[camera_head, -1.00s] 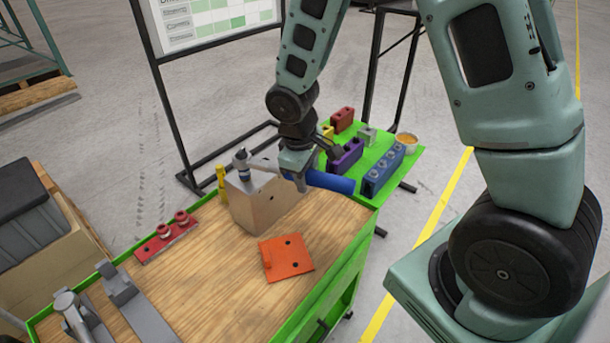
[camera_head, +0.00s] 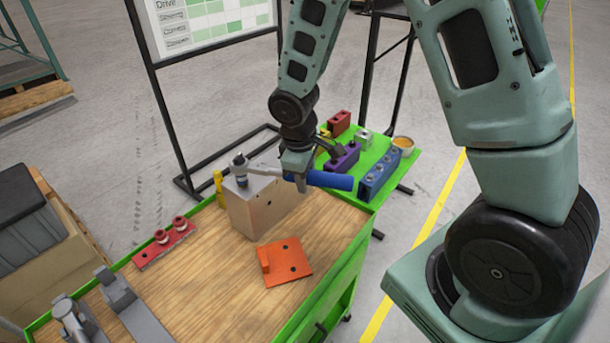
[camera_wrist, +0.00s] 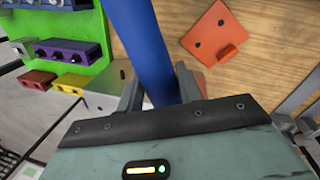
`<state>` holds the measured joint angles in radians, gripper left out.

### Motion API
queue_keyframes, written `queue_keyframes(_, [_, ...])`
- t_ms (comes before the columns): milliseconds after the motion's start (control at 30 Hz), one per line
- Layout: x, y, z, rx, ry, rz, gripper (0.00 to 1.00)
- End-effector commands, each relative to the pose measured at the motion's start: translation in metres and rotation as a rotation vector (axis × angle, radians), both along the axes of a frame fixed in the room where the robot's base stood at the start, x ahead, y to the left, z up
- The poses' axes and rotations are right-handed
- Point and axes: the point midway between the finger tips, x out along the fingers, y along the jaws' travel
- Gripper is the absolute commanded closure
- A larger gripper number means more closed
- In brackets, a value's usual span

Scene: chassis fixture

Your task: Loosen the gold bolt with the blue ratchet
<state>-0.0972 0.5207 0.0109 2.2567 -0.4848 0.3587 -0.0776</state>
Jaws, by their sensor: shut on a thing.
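The ratchet has a blue handle (camera_head: 330,180) and a metal shaft and head. Its head end, with a socket below it, stands on top of a tan block (camera_head: 265,212) on the cart. The handle reaches right, past the block's edge. My gripper (camera_head: 298,178) is shut around the ratchet near the handle's inner end. In the wrist view the blue handle (camera_wrist: 150,45) runs between the two fingers of my gripper (camera_wrist: 158,92). I cannot make out the gold bolt; the ratchet's head and socket cover the block's top there.
An orange plate (camera_head: 284,262) lies on the wooden top in front of the block. A red holder with sockets (camera_head: 163,246) lies left. Purple (camera_head: 342,158) and blue (camera_head: 379,175) socket holders stand close behind the handle on the green shelf. A yellow post (camera_head: 219,188) stands beside the block.

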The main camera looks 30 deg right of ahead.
Motion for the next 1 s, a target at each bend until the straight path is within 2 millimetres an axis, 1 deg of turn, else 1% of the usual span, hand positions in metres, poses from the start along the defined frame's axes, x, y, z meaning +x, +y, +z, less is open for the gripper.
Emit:
queue_keyframes(33, [0.005, -0.003, 0.002, 0.002, -0.011, -0.005, 1.0])
queue_keyframes(533, [0.017, -0.013, 0.002, 0.002, -0.011, 0.094, 1.0])
queue_keyframes(1000, [0.019, -0.014, 0.001, 0.002, -0.011, 0.122, 1.0])
